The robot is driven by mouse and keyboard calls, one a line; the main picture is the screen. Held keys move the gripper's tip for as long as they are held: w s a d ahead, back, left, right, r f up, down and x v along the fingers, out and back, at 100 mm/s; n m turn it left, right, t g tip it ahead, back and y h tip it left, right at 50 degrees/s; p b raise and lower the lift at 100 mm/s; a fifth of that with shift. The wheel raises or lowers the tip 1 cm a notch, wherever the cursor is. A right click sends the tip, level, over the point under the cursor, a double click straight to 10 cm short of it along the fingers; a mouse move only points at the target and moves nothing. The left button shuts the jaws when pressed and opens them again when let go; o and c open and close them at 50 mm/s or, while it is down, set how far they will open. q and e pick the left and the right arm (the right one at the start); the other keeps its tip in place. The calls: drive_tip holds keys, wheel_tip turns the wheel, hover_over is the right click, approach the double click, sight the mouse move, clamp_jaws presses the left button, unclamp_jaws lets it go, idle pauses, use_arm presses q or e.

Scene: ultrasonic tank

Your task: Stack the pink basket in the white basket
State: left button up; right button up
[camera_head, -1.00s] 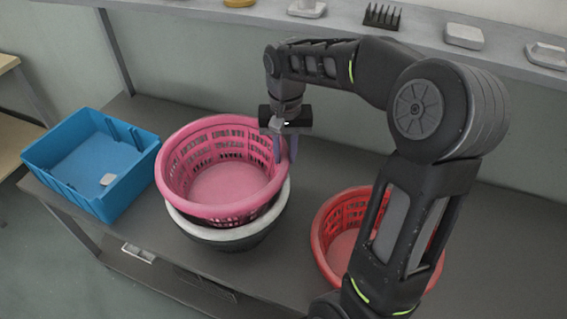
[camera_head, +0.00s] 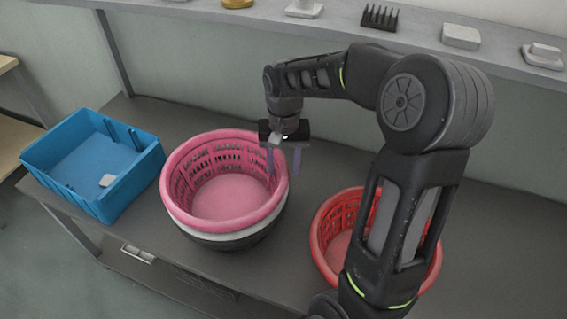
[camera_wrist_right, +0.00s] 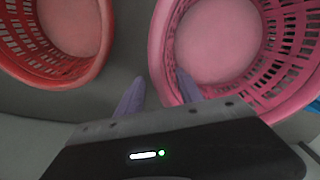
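The pink basket (camera_head: 228,217) sits nested and roughly level in the white basket (camera_head: 222,237), whose pale rim and dark lower side show just beneath the pink rim. The white basket's inside is hidden. My right gripper (camera_head: 283,165) is at the right side of the pink basket, pointing down, its fingers spread. In the right wrist view the pink basket (camera_wrist_right: 213,45) has its rim between the two parted fingers (camera_wrist_right: 158,92), one inside and one outside, with a gap beside the rim. My left gripper is out of view.
A red basket (camera_head: 325,258) stands to the right on the grey table (camera_head: 140,215), partly hidden by my right arm. A blue bin (camera_head: 88,197) with a small pale object stands at the left. A shelf (camera_head: 330,33) with several small items runs along the back.

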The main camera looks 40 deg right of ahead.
drive_tip(key=shift+r, duration=0.1)
wheel_tip(320, 180, up, 12)
drive_tip(key=shift+b, duration=0.35)
drive_tip(key=shift+s, duration=0.1)
idle(1.0)
